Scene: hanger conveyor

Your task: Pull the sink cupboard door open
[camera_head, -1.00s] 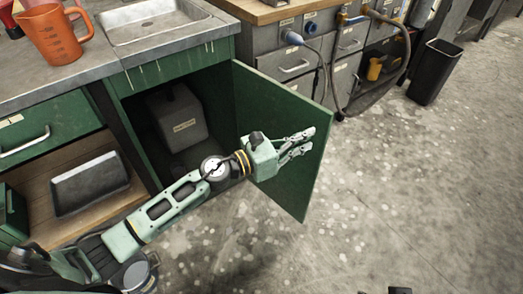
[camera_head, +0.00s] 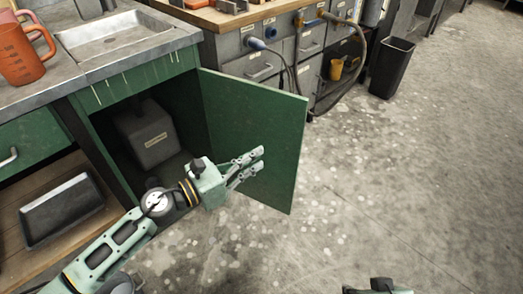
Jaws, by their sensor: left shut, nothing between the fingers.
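The green sink cupboard door (camera_head: 258,125) stands wide open, hinged on the right side of the opening and swung out over the floor. Its inner face is towards me. The cupboard interior is dark and holds a grey box (camera_head: 147,134) with a label. My left gripper (camera_head: 256,164) is in front of the door's inner face, with its fingers together and pointing right; I cannot tell whether they touch the door. The door's outer face and its handle are hidden. My right arm shows only a small dark and green part (camera_head: 378,286) at the bottom edge; its fingers do not show.
The sink (camera_head: 115,35) and an orange jug (camera_head: 22,50) are on the counter above. A dark tray (camera_head: 62,208) lies on the open shelf at left. Grey drawers (camera_head: 262,68) with hoses and a black bin (camera_head: 392,68) stand behind the door. The floor at right is clear.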

